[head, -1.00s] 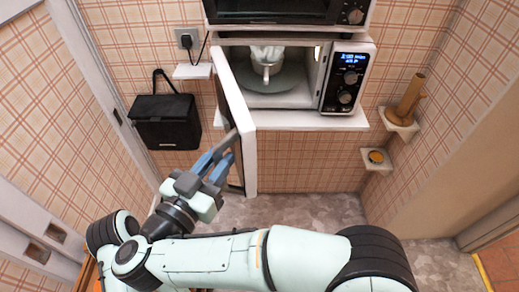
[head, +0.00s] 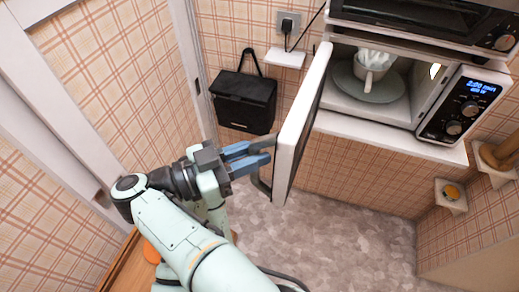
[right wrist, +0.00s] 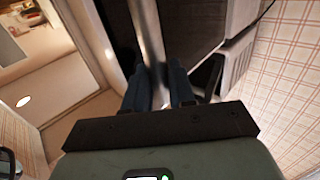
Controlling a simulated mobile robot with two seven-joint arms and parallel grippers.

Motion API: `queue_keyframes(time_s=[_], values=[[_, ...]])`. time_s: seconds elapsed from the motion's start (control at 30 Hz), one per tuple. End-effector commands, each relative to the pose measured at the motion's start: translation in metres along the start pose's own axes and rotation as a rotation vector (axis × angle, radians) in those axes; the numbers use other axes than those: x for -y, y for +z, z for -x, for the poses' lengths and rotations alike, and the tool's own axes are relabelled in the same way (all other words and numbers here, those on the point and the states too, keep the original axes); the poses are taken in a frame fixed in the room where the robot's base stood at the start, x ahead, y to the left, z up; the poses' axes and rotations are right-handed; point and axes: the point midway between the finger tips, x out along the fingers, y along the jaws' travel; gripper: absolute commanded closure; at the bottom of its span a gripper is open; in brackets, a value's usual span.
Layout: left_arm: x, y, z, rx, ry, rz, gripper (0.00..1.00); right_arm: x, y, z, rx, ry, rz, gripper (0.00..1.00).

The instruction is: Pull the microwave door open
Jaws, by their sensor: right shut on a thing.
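The microwave (head: 462,108) stands on a white shelf at the right of the head view, with a lit control panel. Its door (head: 298,128) is swung wide open, its white edge facing me. My right gripper (head: 262,153) is to the left of the door and shut on the door handle (head: 262,186). In the right wrist view the handle bar (right wrist: 152,42) runs between the blue fingertips (right wrist: 160,84). A white cup (head: 371,66) with a white heap in it stands on the turntable (head: 380,95) inside. My left gripper is not in view.
A black bag (head: 243,103) hangs on the wall behind the door, below a small white ledge (head: 285,58) and a socket. A second appliance (head: 425,25) is above the microwave. Small wall shelves (head: 450,196) are at the right. The floor below is clear.

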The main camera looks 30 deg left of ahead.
Motion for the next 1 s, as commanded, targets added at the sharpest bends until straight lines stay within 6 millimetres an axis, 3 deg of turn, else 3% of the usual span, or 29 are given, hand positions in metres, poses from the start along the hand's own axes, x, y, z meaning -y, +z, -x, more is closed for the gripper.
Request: queue_keyframes(time_s=[0.53,0.57,0.6,1.0], values=[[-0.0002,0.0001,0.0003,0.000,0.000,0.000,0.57,0.0007,-0.0031,-0.0028,-0.005,0.012,-0.008,1.00],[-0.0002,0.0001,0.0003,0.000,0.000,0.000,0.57,0.0006,-0.0032,-0.0028,-0.005,0.012,-0.008,0.72],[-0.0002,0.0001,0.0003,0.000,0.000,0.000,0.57,0.0006,-0.0031,-0.0029,-0.005,0.012,-0.009,0.60],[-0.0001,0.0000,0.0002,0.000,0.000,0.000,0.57,0.0004,-0.0015,0.0010,-0.002,0.007,-0.003,0.60]])
